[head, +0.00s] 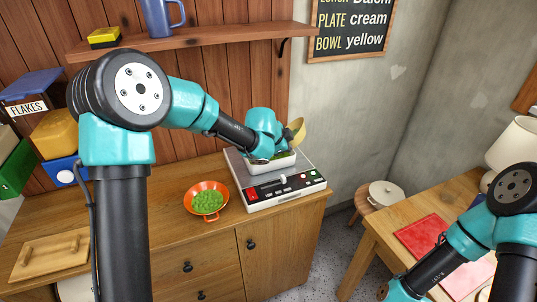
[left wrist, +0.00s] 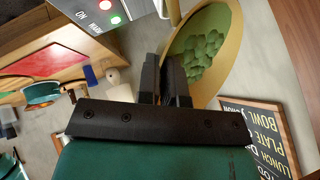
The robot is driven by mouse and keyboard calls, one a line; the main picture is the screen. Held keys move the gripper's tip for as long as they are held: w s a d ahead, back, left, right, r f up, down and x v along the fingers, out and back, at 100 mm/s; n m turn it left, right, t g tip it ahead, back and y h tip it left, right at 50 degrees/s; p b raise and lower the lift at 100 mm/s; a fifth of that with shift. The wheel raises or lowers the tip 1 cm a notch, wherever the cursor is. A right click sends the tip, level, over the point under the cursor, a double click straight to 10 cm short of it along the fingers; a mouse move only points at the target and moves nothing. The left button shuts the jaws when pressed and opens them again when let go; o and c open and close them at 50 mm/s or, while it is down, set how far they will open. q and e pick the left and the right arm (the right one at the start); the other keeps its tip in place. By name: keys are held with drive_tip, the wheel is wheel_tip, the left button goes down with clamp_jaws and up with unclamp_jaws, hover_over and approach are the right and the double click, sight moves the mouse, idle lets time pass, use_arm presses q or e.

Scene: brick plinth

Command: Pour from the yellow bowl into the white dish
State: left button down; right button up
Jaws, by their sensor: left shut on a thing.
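The yellow bowl (head: 298,130) is tilted steeply above the white dish. My left gripper (left wrist: 166,72) is shut on the bowl's edge. In the left wrist view the bowl (left wrist: 237,35) holds a heap of green pieces (left wrist: 197,52).
A shelf (head: 200,40) with a blue mug runs above. A table with a red mat (head: 424,234) and a white lidded pot (head: 385,193) are at right.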

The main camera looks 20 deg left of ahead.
use_arm(q)
drive_tip(key=shift+a+r+n+h, duration=0.3)
drive_tip(key=shift+a+r+h, duration=0.15)
drive_tip(key=shift+h, duration=0.25)
idle(0.5)
drive_tip(key=shift+s+a+r+n+t+h+b, duration=0.1)
drive_tip(key=shift+a+r+n+t+h+b, duration=0.25)
drive_tip(key=shift+h, duration=0.35)
drive_tip(key=shift+a+r+n+t+h+b, duration=0.15)
drive_tip(key=shift+a+h, duration=0.3)
drive_tip(key=shift+h, duration=0.25)
idle(1.2)
drive_tip(key=shift+s+a+r+n+h, duration=0.15)
drive_tip(key=shift+a+n+h, duration=0.15)
drive_tip(key=shift+a+h, duration=0.6)
idle(0.5)
drive_tip(key=shift+a+n+t+h, duration=0.3)
drive_tip(key=shift+a+t, duration=0.1)
drive_tip(key=shift+a, duration=0.15)
idle(0.4)
drive_tip(key=shift+d+r+y, duration=0.1)
drive_tip(key=shift+d+y, duration=0.35)
drive_tip(key=shift+y, duration=0.05)
drive_tip(key=shift+w+d+f+m+g+y+b, duration=0.15)
drive_tip(key=shift+d+f+m+g+y, duration=0.1)
drive_tip(key=shift+d+m+y, duration=0.25)
drive_tip(key=shift+w+d+f+m+g+y+b, duration=0.15)
drive_tip(key=shift+d+m+g+y, duration=0.15)
drive_tip(key=shift+d+y, duration=0.35)
